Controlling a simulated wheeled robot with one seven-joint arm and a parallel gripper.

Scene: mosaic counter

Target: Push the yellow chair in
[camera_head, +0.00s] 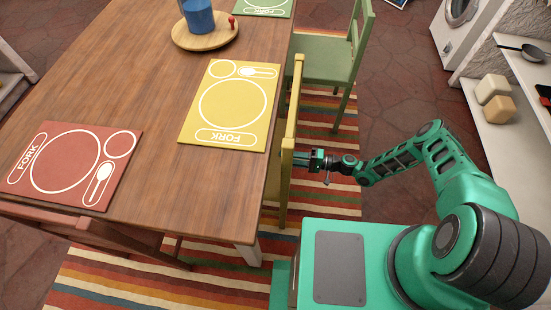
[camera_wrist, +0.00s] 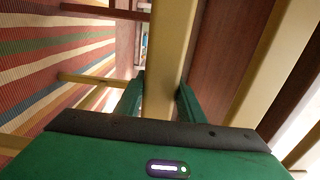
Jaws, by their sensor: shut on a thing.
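The yellow chair (camera_head: 289,140) stands at the right long side of the wooden table (camera_head: 150,75), its back upright close to the table edge beside the yellow placemat (camera_head: 232,105). Its seat is mostly hidden under the table. My gripper (camera_head: 311,160) is at the outer side of the chair's back. In the wrist view my gripper (camera_wrist: 160,95) has a yellow upright bar of the chair (camera_wrist: 166,50) between its two green fingers, and it is shut on that bar.
A green chair (camera_head: 325,58) stands farther along the same side. A red-brown chair (camera_head: 100,235) is at the near end. A striped rug (camera_head: 125,275) lies below. Shelves (camera_head: 500,110) with several items stand at the right.

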